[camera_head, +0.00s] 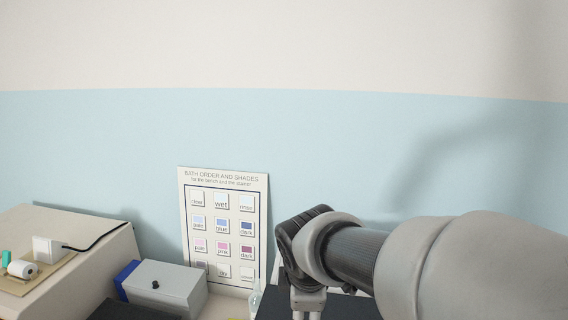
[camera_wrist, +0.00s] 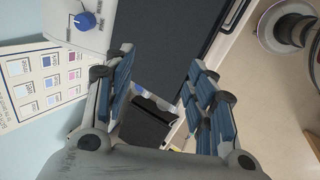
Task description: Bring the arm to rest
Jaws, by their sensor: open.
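My gripper (camera_wrist: 160,92) shows in the wrist view with its two blue-padded fingers spread apart and nothing between them. In the head view my arm reaches in from the right, and its wrist end hangs in front of the blue and cream wall; the fingertips are not visible there. Beyond the fingers in the wrist view is a dark flat surface (camera_wrist: 180,28). A black block-like thing (camera_wrist: 148,128) shows low between the fingers, partly hidden by the gripper body.
A chart of bath order and shades (camera_head: 223,178) leans at the wall. A grey box with a black knob (camera_head: 170,283) and a beige machine (camera_head: 90,262) stand to its left. In the wrist view, a white unit with a blue knob (camera_wrist: 108,24) is near the left finger.

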